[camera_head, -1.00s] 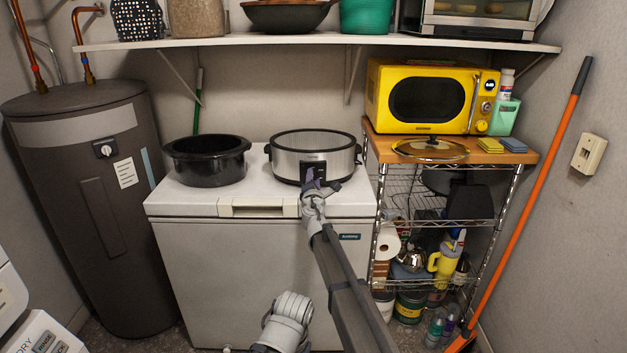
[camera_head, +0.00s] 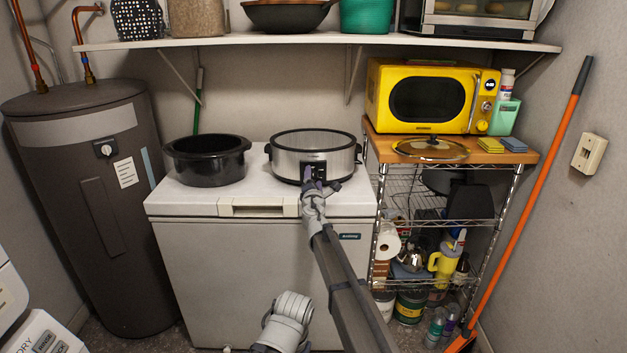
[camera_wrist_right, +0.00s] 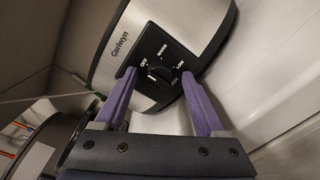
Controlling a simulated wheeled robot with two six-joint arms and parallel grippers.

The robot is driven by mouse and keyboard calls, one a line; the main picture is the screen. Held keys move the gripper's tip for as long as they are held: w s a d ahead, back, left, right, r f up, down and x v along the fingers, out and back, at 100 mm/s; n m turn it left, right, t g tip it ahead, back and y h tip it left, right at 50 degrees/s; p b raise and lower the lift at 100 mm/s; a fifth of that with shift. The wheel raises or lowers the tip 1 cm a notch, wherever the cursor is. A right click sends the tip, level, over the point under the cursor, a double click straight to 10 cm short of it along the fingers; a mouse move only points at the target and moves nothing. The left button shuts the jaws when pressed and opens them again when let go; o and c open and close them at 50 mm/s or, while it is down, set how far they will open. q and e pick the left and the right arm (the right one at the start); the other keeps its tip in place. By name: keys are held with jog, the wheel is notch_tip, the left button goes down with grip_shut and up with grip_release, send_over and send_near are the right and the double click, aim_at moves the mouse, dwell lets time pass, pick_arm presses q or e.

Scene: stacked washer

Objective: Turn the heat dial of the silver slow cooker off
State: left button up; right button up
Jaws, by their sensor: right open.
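The silver slow cooker (camera_head: 313,158) stands on the white chest freezer, its black control panel facing me. In the right wrist view the silver slow cooker (camera_wrist_right: 200,28) shows the name Corlwyn and a panel with OFF, WARM and LOW marks. The heat dial (camera_wrist_right: 158,73) is a small black knob on that panel. My right gripper (camera_head: 315,178) is at the front of the cooker. In the wrist view its two purple fingers (camera_wrist_right: 160,88) are apart, one each side of the panel, with the dial between and beyond them. The dial's lower part is hard to make out. My left gripper is not visible.
A black pot (camera_head: 206,162) stands left of the cooker on the chest freezer (camera_head: 190,207). A wire rack on the right holds a yellow microwave (camera_head: 432,98) and a glass lid (camera_head: 430,150). A shelf (camera_head: 300,40) runs above.

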jog(key=s, duration=0.7)
jog(key=shift+s, duration=0.4)
